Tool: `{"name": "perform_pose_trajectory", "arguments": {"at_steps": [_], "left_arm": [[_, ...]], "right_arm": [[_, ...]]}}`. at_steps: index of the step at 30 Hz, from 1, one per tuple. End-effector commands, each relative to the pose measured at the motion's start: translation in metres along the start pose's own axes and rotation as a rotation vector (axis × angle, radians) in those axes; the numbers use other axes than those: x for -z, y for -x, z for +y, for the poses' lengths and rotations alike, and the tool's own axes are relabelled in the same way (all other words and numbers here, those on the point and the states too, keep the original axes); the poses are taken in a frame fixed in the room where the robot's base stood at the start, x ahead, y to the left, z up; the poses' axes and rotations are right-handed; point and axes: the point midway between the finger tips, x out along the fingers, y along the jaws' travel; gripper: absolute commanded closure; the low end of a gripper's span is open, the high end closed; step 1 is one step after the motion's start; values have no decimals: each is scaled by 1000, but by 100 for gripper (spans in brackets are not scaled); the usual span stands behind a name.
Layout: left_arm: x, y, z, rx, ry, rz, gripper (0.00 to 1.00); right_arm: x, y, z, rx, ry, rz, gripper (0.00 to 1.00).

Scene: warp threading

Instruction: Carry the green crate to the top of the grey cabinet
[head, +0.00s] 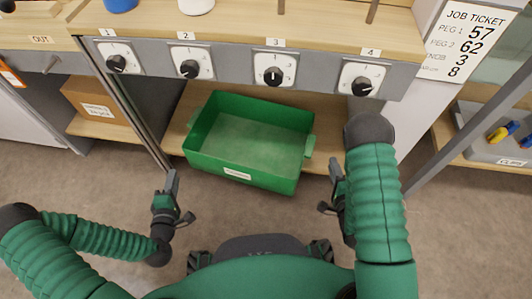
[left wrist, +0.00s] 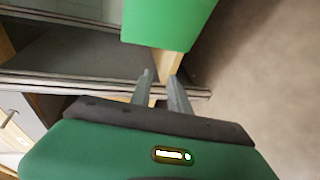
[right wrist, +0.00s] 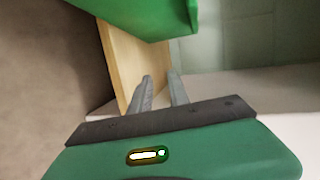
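The green crate (head: 250,140) sits open and empty on a low wooden shelf under the workbench, with a small handle at each end and a pale label on its front. My left gripper (head: 172,178) is open and empty, in front of and left of the crate. In the left wrist view the crate (left wrist: 168,22) is just beyond the fingertips, apart from them. My right gripper (head: 334,168) is open and empty, close to the crate's right end. The right wrist view shows the crate (right wrist: 150,14) above its fingers. I cannot identify the grey cabinet with certainty.
The workbench (head: 260,25) with a row of several knobs overhangs the crate. A metal post (head: 130,95) stands left of it. A cardboard box (head: 92,98) is on the left shelf, a grey bin (head: 500,148) on the right. The floor (head: 90,185) in front is clear.

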Motion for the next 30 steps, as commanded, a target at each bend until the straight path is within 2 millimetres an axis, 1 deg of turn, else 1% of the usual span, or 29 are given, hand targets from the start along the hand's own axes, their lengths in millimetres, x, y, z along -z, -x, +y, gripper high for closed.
{"name": "perform_pose_trajectory", "arguments": {"at_steps": [8, 11, 14, 30], "left_arm": [[0, 0, 3, -4, -1, 4, 78], [0, -6, 3, -3, -3, 3, 78], [0, -19, 3, -5, -6, 3, 78], [0, -126, 3, -4, -6, 2, 78]], "right_arm": [[1, 0, -1, 2, -7, -1, 78], [0, -6, -1, 3, -7, -3, 78], [0, -20, -1, 5, -5, -5, 78], [0, -126, -1, 4, -4, -4, 78]]}}
